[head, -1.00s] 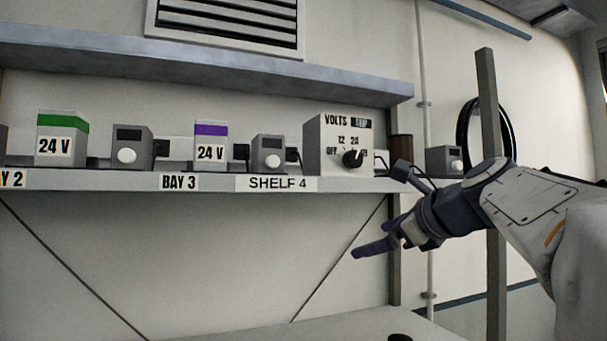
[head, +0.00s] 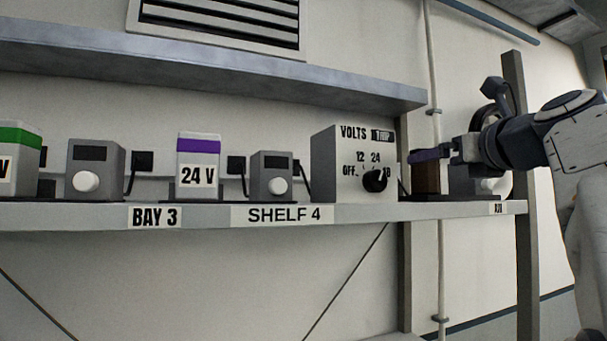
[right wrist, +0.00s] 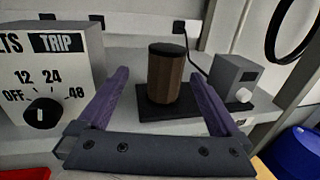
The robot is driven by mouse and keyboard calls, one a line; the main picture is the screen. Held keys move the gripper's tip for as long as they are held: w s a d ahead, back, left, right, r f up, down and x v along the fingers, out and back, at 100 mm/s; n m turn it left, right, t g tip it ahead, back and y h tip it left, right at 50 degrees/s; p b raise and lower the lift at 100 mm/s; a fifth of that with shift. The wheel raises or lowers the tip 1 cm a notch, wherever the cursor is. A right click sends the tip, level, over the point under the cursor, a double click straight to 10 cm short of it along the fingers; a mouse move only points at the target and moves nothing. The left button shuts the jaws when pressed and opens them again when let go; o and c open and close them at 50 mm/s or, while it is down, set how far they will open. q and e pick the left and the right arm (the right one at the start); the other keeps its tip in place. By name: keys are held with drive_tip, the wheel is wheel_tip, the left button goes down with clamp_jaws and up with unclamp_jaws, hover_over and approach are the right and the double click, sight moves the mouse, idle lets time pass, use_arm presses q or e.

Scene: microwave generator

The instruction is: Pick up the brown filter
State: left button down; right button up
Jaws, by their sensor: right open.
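The brown filter (right wrist: 164,76) is an upright brown cylinder with a dark top, standing on a black base plate on the shelf in the right wrist view. In the head view it shows partly (head: 427,179) behind my right gripper (head: 440,155). In the right wrist view my right gripper (right wrist: 165,100) is open, its two purple fingers apart on either side of the filter. The filter is not gripped; I cannot tell whether its body is between the fingertips or just beyond them. My left gripper is not in view.
A box with a VOLTS dial (head: 352,165) stands close left of the filter. A grey box with a white knob (right wrist: 238,80) stands close right. Wall sockets and cables lie behind. An upper shelf (head: 200,70) runs overhead, and a post (head: 522,200) stands at the right.

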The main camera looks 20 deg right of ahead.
drive_tip(key=w, duration=0.2)
drive_tip(key=w+d+p, duration=0.1)
drive_tip(key=w, duration=0.1)
drive_tip(key=shift+w+r, duration=0.1)
drive_tip(key=shift+w+d+r+p, duration=0.1)
drive_tip(key=shift+w+p, duration=0.15)
drive_tip(key=shift+p, duration=0.35)
drive_tip(key=w+p, duration=0.1)
drive_tip(key=w+d+p, duration=0.1)
drive_tip(key=w, duration=0.1)
drive_tip(key=shift+w, duration=0.65)
drive_tip(key=c, duration=1.4)
